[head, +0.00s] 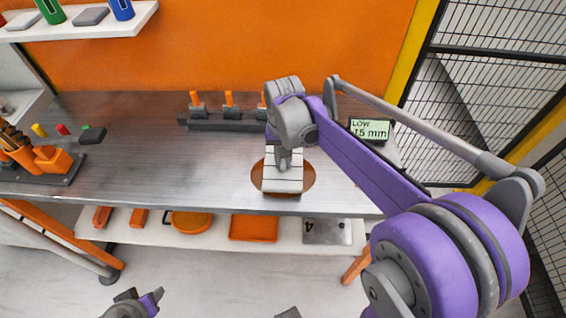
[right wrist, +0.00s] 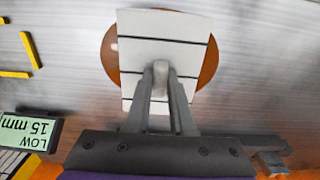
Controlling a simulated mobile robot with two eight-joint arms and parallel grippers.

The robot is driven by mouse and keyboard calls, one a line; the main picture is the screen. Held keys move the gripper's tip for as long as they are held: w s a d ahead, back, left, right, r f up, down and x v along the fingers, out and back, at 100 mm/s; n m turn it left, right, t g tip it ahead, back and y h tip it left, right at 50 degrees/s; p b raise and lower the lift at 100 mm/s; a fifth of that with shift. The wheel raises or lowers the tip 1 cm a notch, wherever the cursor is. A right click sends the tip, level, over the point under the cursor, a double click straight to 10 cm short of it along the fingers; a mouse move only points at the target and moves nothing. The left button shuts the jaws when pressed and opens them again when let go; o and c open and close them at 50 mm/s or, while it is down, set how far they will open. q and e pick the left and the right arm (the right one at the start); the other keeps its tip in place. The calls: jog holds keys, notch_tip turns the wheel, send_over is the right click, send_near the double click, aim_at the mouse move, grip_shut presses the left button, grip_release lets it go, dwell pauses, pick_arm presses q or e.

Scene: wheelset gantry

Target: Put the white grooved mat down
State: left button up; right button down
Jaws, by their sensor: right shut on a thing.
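The white grooved mat (head: 283,185) is a pale slab with dark lines across it. It shows larger in the right wrist view (right wrist: 160,28). It covers the middle of a brown round disc (head: 309,176) at the bench's front edge, and the disc shows on both sides of it. I cannot tell whether the mat touches the disc or hangs just above it. My right gripper (right wrist: 160,75) is shut on the mat, and its fingers hide part of it. A part of my left arm's end (head: 137,304) shows at the bottom left; its jaws are unclear.
A display (head: 369,129) reading "LOW 15 mm" stands right of the mat. A dark rack (head: 222,123) with orange-topped pegs is behind. An orange fixture (head: 50,158) stands at the left. The bench (head: 140,155) between is clear. A lower shelf (head: 190,233) holds orange parts.

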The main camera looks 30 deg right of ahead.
aim_at(283, 161)
jog(key=shift+f, duration=0.75)
jog(key=shift+f, duration=0.2)
jog(key=c, duration=0.8)
grip_release()
jog(key=shift+r, duration=0.55)
notch_tip(283, 161, up, 11)
jog(key=s+a+f+n+t, duration=0.1)
jog(key=s+a+f+n, duration=0.1)
jog(key=s+f, duration=0.2)
jog(key=s+a+f+n+t, duration=0.2)
jog(key=s+f, duration=0.2)
jog(key=s, duration=0.2)
jog(key=s+a+f+n+t+p, duration=0.1)
jog(key=s+a+f+n+t, duration=0.1)
jog(key=s+f, duration=0.2)
jog(key=shift+s+a+f, duration=0.2)
jog(key=shift+s, duration=0.2)
jog(key=shift+s+a+f, duration=0.2)
jog(key=shift+s, duration=0.2)
